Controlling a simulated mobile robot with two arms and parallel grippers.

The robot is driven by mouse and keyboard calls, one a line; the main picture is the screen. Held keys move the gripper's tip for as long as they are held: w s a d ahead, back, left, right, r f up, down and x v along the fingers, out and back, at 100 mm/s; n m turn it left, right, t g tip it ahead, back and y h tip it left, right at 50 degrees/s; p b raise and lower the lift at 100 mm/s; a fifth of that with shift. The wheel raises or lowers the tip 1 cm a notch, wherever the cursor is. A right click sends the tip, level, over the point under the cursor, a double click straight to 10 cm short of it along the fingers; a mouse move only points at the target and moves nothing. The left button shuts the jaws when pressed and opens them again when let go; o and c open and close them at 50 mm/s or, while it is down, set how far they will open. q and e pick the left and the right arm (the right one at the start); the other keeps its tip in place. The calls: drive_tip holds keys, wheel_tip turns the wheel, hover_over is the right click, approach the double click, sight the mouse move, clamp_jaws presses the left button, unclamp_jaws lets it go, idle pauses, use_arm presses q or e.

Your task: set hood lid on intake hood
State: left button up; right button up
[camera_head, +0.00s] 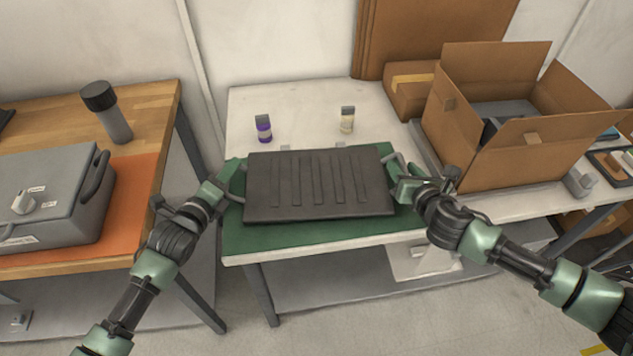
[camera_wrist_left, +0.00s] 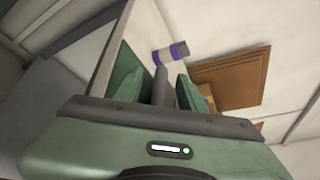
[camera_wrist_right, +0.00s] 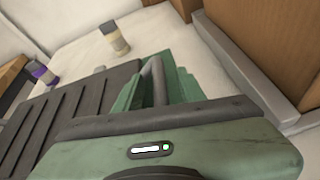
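The hood lid (camera_head: 318,187) is a dark, flat ribbed panel with a bar handle on each side, over the green mat in the head view. Its ribs also show in the right wrist view (camera_wrist_right: 62,118). My left gripper (camera_head: 230,182) is at the left handle; in the left wrist view the bar (camera_wrist_left: 163,88) lies between the fingers, which look closed on it. My right gripper (camera_head: 402,178) is at the right handle, its fingers likewise around the bar (camera_wrist_right: 157,82). Small grey tabs (camera_head: 285,148) show behind the lid. I cannot make out the intake hood; anything under the lid is hidden.
The green mat (camera_head: 290,238) lies on a white table. A purple-banded bottle (camera_head: 264,129) and a pale bottle (camera_head: 347,120) stand behind the lid. An open cardboard box (camera_head: 480,150) stands to the right. A grey case (camera_head: 55,195) and a dark-capped cylinder (camera_head: 115,122) occupy the left table.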

use_arm(q)
clamp_jaws()
use_arm(e)
clamp_jaws()
idle(1.2)
